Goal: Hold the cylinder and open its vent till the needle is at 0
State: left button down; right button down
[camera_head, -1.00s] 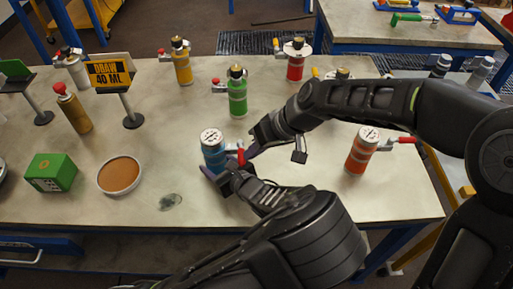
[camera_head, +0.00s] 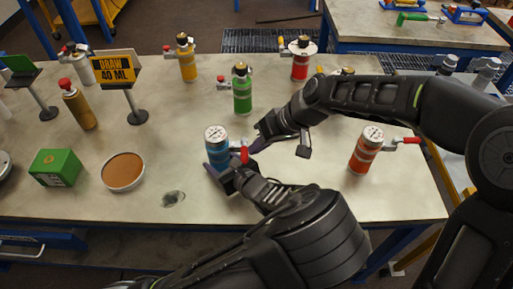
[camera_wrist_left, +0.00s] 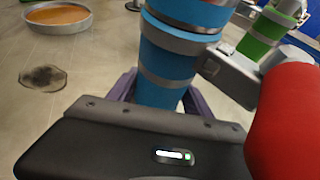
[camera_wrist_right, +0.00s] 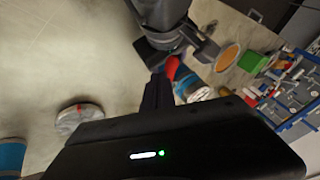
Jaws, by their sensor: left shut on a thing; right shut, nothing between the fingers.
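The blue cylinder (camera_head: 217,153) stands upright on the near middle of the table, with a white gauge on top and a red vent lever (camera_head: 244,154) at its right side. The needle is too small to read. My left gripper (camera_head: 219,176) is shut around its lower body; the left wrist view shows the blue body (camera_wrist_left: 165,65) between the fingers and the red lever (camera_wrist_left: 285,120) close at right. My right gripper (camera_head: 254,147) is shut and empty just right of the lever. In the right wrist view its fingers (camera_wrist_right: 157,90) are beside the red lever (camera_wrist_right: 172,67); contact is unclear.
An orange cylinder (camera_head: 366,152) stands to the right, a green one (camera_head: 242,94) behind. A bowl (camera_head: 123,172), a green box (camera_head: 56,168) and a "DRAW 40 ML" sign (camera_head: 114,70) are at left. A dark stain (camera_head: 173,198) marks the near table. Both forearms cross the right side.

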jog(key=shift+w+d, duration=0.1)
jog(key=shift+w, duration=0.05)
jog(key=s+d+f+v, duration=0.1)
jog(key=v, duration=1.1)
jog(key=shift+d+r, duration=0.15)
jog(key=shift+d, duration=0.4)
dwell(2.0)
pick_arm(q)
jog(key=shift+c, duration=1.8)
grip_release()
